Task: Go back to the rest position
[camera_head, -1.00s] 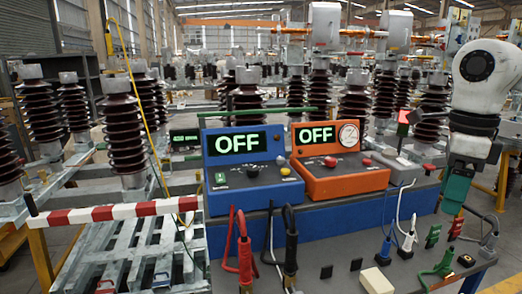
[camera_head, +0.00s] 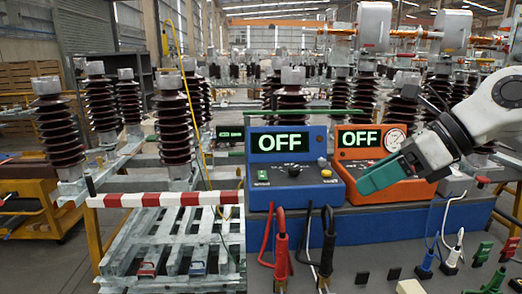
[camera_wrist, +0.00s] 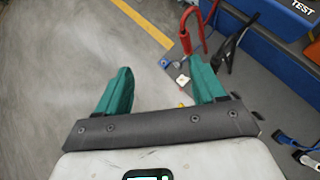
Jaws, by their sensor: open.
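My gripper (camera_head: 378,181) has green fingers and hangs in front of the orange test box at the right of the head view. In the wrist view, my gripper (camera_wrist: 160,88) shows its two green fingers spread apart with nothing between them. Past the fingers are the grey floor and the edge of the grey bench top. The gripper appears clear of the boxes, though it covers part of the orange box in the head view.
A blue box (camera_head: 290,180) and an orange box (camera_head: 350,147) both read OFF. Red (camera_head: 281,245) and black (camera_head: 327,240) cable plugs stand on the bench. A red-and-white barrier bar (camera_head: 160,199) crosses at left. Brown insulators (camera_head: 175,130) stand behind. Open floor (camera_wrist: 50,70) shows below.

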